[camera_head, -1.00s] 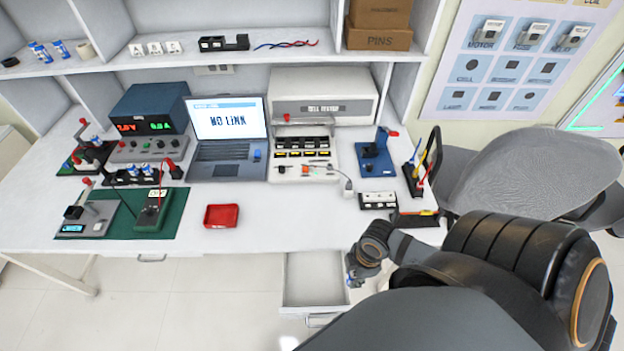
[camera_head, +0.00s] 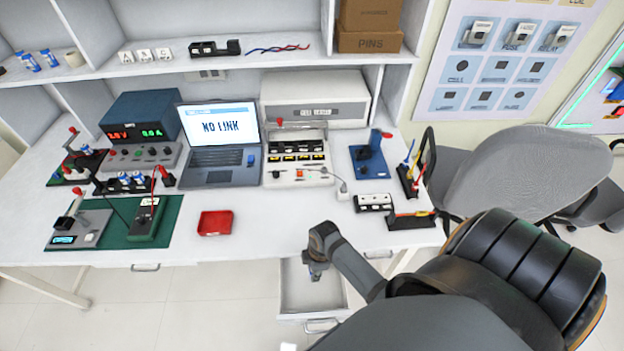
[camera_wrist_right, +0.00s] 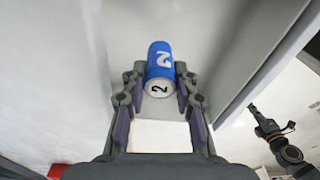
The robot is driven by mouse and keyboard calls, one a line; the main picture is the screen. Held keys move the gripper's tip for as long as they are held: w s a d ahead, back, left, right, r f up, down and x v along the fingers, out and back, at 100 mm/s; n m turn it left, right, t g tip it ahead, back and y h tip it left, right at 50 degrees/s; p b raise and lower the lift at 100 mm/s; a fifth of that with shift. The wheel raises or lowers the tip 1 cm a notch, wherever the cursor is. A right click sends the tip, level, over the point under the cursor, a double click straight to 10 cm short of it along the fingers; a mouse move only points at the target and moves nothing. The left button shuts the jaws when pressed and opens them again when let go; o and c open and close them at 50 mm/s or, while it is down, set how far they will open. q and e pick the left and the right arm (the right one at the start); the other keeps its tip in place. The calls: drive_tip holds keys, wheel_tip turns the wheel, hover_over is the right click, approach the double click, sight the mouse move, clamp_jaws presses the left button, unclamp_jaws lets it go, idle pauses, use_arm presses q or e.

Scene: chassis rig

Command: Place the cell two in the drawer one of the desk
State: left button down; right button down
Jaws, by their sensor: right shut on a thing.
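Cell two (camera_wrist_right: 158,68) is a blue cylinder with a white end and a "2" on it. My right gripper (camera_wrist_right: 160,82) is shut on its sides in the right wrist view. In the head view my right gripper (camera_head: 316,274) points down over the open drawer (camera_head: 300,304) at the front of the desk (camera_head: 270,228); the cell is hard to make out there. Pale drawer surfaces lie around the cell in the wrist view; I cannot tell its height above the floor. My left gripper (camera_wrist_right: 256,115) shows small at the right of the wrist view, its opening unclear.
A red tray (camera_head: 215,223) lies on the desk left of the drawer. A laptop (camera_head: 218,135), a green mat (camera_head: 168,222) and a black-and-white holder (camera_head: 373,202) stand on the desktop. Shut drawer fronts flank the open one. A grey chair (camera_head: 525,180) is at the right.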

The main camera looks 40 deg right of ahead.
drive_tip(key=shift+w+a+f, duration=0.1)
drive_tip(key=shift+w+f, duration=0.05)
drive_tip(key=shift+f, duration=0.65)
drive_tip(key=shift+w+a+f, duration=0.1)
drive_tip(key=shift+w+f, duration=0.05)
drive_tip(key=shift+f, duration=1)
drive_tip(key=shift+f, duration=0.1)
drive_tip(key=c, duration=1.3)
unclamp_jaws()
drive_tip(key=r, duration=0.4)
drive_tip(key=d+r, duration=0.1)
drive_tip(key=r, duration=0.7)
drive_tip(key=shift+s+d+r, duration=0.1)
drive_tip(key=shift+s+d, duration=0.15)
